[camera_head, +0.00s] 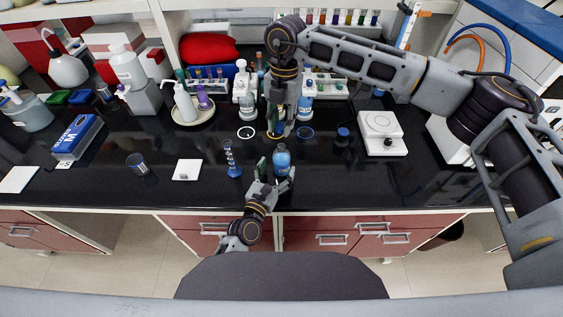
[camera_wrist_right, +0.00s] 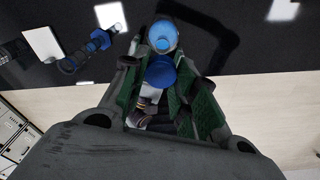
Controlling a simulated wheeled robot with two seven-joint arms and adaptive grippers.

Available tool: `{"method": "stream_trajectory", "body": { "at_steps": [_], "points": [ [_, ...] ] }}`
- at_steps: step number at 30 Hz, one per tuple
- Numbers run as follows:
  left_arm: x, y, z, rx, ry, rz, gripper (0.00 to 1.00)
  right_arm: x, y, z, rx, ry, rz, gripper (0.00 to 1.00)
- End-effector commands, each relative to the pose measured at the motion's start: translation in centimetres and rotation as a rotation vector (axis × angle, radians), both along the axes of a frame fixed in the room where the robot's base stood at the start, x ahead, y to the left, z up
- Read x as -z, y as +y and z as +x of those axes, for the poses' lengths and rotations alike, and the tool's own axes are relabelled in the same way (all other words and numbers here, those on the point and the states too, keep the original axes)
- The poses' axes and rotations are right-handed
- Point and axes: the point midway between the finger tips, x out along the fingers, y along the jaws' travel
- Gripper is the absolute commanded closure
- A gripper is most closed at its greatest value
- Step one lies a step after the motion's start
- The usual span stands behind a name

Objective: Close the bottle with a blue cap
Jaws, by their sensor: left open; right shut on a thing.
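A bottle of blue liquid (camera_head: 282,161) stands upright on the black bench near its front edge. It also shows in the right wrist view (camera_wrist_right: 162,37), beyond the fingers. My left gripper (camera_head: 275,176) is open with its fingers on either side of the bottle; I cannot tell whether they touch it. My right gripper (camera_head: 278,130) points down behind the bottle, above the bench. In the right wrist view its green-padded fingers are shut on a blue cap (camera_wrist_right: 160,73). The cap is apart from the bottle in the head view, where the fingers mostly hide it.
A graduated cylinder with a blue base (camera_head: 233,160) stands just left of the bottle. Ring-like lids (camera_head: 304,132) lie behind it, and a blue-topped item (camera_head: 343,133) stands to the right. A balance (camera_head: 380,130) is further right. Bottles and racks line the back.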

Motion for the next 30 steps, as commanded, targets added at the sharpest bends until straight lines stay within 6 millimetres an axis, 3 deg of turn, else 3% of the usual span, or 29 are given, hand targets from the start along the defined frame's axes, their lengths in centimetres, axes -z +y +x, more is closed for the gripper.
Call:
{"method": "stream_trajectory", "body": {
  "at_steps": [12,27,30],
  "points": [
    [0.0,-1.4,3.4,-0.001,-0.001,-0.001,0.20,0.0,0.0,0.0,0.000,0.000,0.000,0.78],
    [0.0,-1.7,4.1,0.000,0.000,-0.001,0.20,0.0,0.0,0.0,0.000,0.000,0.000,0.78],
    [0.0,-1.7,4.1,0.000,0.000,-0.001,0.30,0.0,0.0,0.0,0.000,0.000,0.000,0.78]
  ]
}}
